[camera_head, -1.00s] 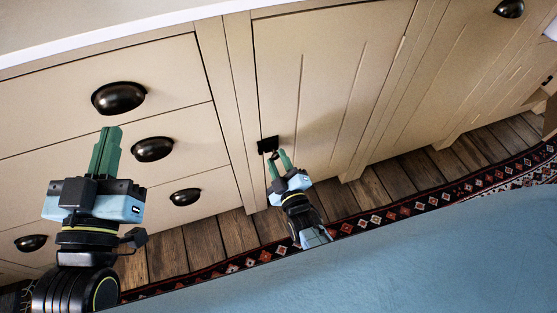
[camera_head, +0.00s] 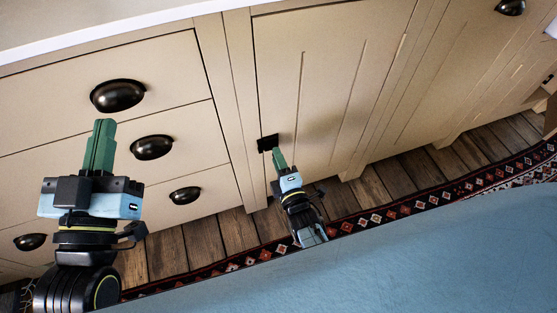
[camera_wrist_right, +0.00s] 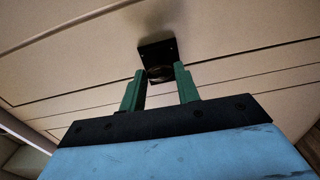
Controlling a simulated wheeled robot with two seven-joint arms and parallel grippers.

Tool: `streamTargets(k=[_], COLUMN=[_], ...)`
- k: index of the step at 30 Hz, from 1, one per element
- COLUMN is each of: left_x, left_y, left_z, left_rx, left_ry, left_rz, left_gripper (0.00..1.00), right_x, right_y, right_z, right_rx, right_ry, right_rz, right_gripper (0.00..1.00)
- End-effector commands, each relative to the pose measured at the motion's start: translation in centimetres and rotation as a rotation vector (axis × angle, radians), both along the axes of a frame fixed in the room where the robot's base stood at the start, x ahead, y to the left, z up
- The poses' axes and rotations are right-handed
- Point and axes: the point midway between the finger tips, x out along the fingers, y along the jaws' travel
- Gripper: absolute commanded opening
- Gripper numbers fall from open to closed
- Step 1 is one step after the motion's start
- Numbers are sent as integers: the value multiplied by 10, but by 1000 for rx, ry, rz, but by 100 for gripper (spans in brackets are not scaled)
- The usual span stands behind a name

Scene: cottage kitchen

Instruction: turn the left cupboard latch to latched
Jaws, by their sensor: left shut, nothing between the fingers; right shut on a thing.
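The left cupboard latch (camera_head: 268,143) is a small black plate on the edge of the cream cupboard door (camera_head: 325,90). In the right wrist view the latch plate (camera_wrist_right: 158,52) is square, with a dark round knob (camera_wrist_right: 159,73) below its middle. My right gripper (camera_head: 279,155) is at the latch, its green fingers shut on the knob, one finger on each side. How far the knob is turned cannot be told. My left gripper (camera_head: 103,125) is shut and empty in front of the drawers.
Cream drawers with dark cup handles (camera_head: 118,95) stand at the left, close to my left gripper. A patterned rug (camera_head: 375,218) lies on the wooden floor (camera_head: 190,245) below the cupboards.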

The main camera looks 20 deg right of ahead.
Motion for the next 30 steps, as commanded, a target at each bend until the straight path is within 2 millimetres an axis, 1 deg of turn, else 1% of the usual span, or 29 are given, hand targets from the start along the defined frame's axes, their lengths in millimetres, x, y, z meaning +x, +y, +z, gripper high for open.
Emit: streamTargets(k=[7,18,19,23,24,30], left_x=[0,0,0,-1,-1,-2], left_y=[-1,-1,-1,-1,-1,-1], left_z=[6,7,7,6,5,3], left_rx=[-8,-8,-8,-8,-8,-8], left_ry=[-27,-29,-29,-26,-24,-16], left_rz=[-4,-4,-4,-4,-4,-4], left_gripper=[0,0,0,0,0,0], right_x=[0,0,0,0,0,0], right_y=[0,0,0,0,0,0], right_z=[0,0,0,0,0,0], right_rx=[-41,-46,-46,-45,-44,-43], right_ry=[0,-2,-2,-2,-2,-1], right_rz=[0,0,0,0,0,0], right_gripper=[9,9,33,50,54,54])
